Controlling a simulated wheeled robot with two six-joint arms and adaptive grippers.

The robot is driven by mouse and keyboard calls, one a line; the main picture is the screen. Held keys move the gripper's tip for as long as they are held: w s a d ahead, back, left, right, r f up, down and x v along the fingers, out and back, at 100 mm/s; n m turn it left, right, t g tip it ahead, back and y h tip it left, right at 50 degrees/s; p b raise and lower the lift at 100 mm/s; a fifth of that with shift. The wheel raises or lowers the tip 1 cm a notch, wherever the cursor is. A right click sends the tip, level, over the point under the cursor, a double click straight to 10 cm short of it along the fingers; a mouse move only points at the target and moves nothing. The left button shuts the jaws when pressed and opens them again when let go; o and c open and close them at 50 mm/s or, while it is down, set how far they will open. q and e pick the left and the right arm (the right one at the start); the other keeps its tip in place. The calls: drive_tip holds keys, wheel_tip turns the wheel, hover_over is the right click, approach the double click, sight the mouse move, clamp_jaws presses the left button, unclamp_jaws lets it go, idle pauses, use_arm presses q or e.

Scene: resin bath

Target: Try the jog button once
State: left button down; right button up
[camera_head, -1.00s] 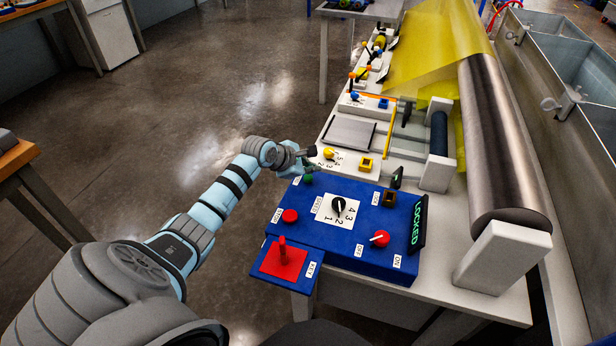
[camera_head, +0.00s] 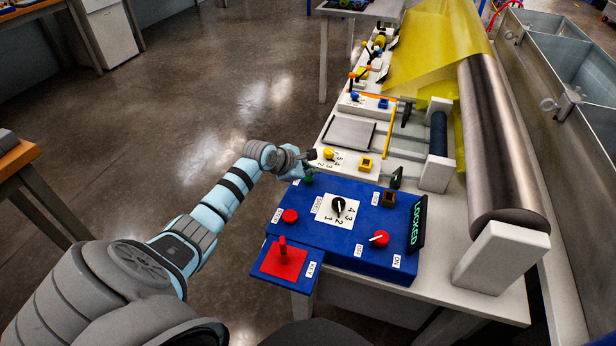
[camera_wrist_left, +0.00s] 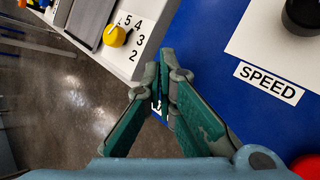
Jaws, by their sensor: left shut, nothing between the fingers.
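The blue control panel (camera_head: 330,245) has a green button (camera_head: 308,181) at its far left corner, a red button (camera_head: 290,216) at its left and a dark square button (camera_head: 389,198) at its far right. I cannot read for certain which of them is labelled jog. My left gripper (camera_head: 309,172) is shut and empty, with its fingertips right over the green button; I cannot tell whether they touch it. In the left wrist view, the closed fingers (camera_wrist_left: 164,68) point at the panel and partly cover a white label (camera_wrist_left: 156,108). My right gripper is not in view.
A black speed knob (camera_head: 338,206), a red on/off switch (camera_head: 379,238) and a red key plate (camera_head: 283,260) are on the panel. A screen (camera_head: 417,227) reads LOCKED. A yellow knob (camera_head: 329,154) stands close beyond my gripper. A large metal roller (camera_head: 500,140) is to the right.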

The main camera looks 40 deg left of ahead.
sight(309, 179)
use_arm(q)
drive_tip(key=shift+f, duration=0.55)
idle(0.6)
drive_tip(key=shift+r+p, duration=1)
drive_tip(key=shift+p, duration=0.4)
wheel_tip(309, 179, up, 5)
drive_tip(key=p, duration=0.6)
drive_tip(key=shift+f, duration=0.1)
